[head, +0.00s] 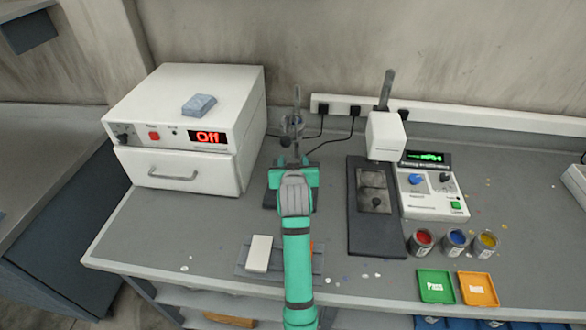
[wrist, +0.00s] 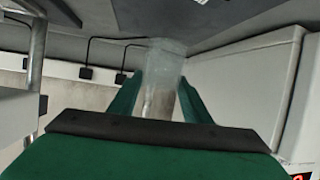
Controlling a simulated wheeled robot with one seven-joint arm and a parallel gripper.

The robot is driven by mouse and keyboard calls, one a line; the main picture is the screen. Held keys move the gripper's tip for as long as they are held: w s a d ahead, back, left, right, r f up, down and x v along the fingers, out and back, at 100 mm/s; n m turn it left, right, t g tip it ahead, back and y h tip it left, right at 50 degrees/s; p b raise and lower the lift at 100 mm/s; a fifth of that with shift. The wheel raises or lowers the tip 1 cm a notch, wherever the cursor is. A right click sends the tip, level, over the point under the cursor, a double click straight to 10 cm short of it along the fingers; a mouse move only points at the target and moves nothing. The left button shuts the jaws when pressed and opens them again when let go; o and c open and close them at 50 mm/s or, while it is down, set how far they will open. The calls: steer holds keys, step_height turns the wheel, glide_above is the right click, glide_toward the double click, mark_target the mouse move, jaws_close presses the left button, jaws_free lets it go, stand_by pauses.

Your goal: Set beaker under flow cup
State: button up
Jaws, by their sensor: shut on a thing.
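My gripper (wrist: 160,95) is shut on a clear glass beaker (wrist: 165,62), which stands between the two green fingers in the wrist view. In the head view my gripper (head: 293,170) is at the back middle of the bench, and the beaker is hidden behind it. The flow cup stand (head: 297,115), a grey metal rod with a clamp, rises just behind my gripper. A metal rod (wrist: 36,70) shows at the left of the wrist view. The cup itself cannot be made out clearly, nor whether the beaker touches the bench.
A white oven (head: 185,125) reading "Off" stands left. A mixer (head: 386,135) and a control box (head: 430,192) stand right. Paint pots (head: 455,242) and green (head: 436,286) and orange (head: 478,289) trays are at front right. A white block (head: 259,253) lies near the front edge.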

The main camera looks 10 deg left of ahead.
steer(key=shift+w+f, duration=0.2)
steer(key=shift+f, duration=1.6)
steer(key=shift+f, duration=0.1)
steer(key=o, duration=1)
steer(key=shift+o, duration=0.2)
steer(key=shift+r, duration=0.2)
steer(key=v, duration=1.1)
steer(key=shift+s, duration=0.4)
